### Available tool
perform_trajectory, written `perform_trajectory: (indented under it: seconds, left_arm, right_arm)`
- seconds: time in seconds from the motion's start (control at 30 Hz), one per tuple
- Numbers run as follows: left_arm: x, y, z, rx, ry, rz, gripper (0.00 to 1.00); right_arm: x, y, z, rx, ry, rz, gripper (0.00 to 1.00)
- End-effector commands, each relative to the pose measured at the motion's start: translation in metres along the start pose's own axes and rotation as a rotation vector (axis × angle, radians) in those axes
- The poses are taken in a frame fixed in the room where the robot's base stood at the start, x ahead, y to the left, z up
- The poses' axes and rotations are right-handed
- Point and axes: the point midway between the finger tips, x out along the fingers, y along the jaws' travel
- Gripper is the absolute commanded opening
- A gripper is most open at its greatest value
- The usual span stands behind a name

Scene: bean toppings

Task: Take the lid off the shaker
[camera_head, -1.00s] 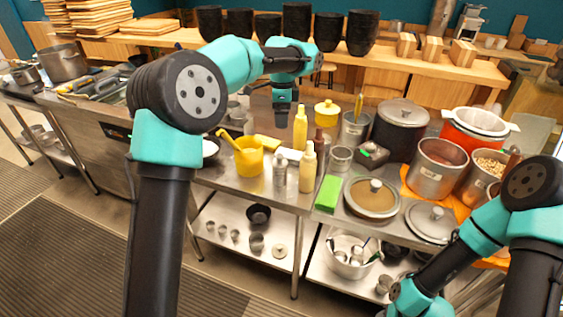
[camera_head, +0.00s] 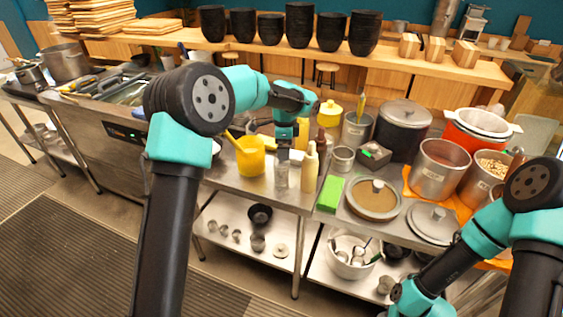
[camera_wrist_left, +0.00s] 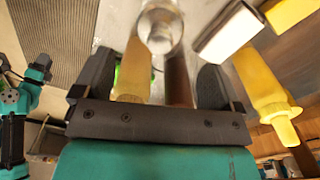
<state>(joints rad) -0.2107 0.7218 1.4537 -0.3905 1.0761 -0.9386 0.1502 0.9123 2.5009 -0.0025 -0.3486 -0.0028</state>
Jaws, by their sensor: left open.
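The shaker (camera_head: 281,174) is a small, clear or silvery cylinder standing upright on the steel counter. Its round top (camera_wrist_left: 160,27) shows at the upper middle of the left wrist view; I cannot make out where the lid meets the body. My left gripper (camera_head: 284,150) points down directly over the shaker and partly hides its top. In the left wrist view, its two dark fingers (camera_wrist_left: 155,78) are spread apart with nothing held between them; the shaker lies beyond the tips. My right gripper is outside the frame; only my right arm shows.
A pale yellow bottle (camera_head: 310,168) stands close to the shaker's right, with a dark red-brown bottle (camera_head: 321,142) behind. A yellow pitcher (camera_head: 250,158) is at its left. A green block (camera_head: 330,193) lies to the right. The counter's front edge is near the shaker.

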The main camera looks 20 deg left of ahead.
Motion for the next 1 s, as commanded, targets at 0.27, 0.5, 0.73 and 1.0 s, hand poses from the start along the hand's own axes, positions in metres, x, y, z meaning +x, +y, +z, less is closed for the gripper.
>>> perform_trajectory:
  seconds: [0.27, 0.5, 0.73, 1.0]
  left_arm:
    - [0.0, 0.0, 0.0, 0.0, 0.0, -0.001, 0.91]
    - [0.018, 0.002, 0.003, 0.001, -0.002, 0.002, 0.91]
    - [0.048, 0.002, 0.005, 0.001, -0.001, 0.001, 0.91]
    - [0.052, 0.002, 0.005, 0.001, 0.0, -0.001, 0.91]
  right_arm:
    - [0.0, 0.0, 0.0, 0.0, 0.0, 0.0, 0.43]
    - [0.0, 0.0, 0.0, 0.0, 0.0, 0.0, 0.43]
    - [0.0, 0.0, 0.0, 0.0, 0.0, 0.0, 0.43]
    - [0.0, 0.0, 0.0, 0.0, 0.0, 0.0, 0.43]
